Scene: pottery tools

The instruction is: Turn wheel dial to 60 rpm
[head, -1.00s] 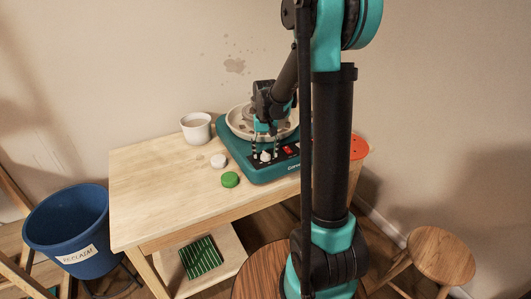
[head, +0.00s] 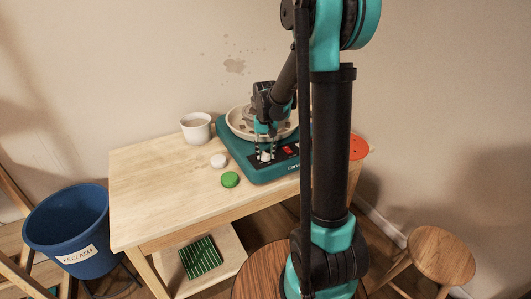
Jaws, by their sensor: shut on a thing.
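The teal pottery wheel (head: 240,164) stands on the wooden table, with a pale round basin (head: 233,121) on top and a dark control panel with a red switch (head: 290,149) on its front. My gripper (head: 265,155) points down at the left part of that panel. Its fingers are shut on the white dial (head: 265,156), which is mostly hidden between them. The dial's markings and setting are too small to read.
A white cup (head: 196,128), a white round piece (head: 218,161) and a green round piece (head: 230,180) are on the table (head: 150,190) left of the wheel. A blue bucket (head: 60,225) stands at left, a wooden stool (head: 441,255) at right. The table's left side is clear.

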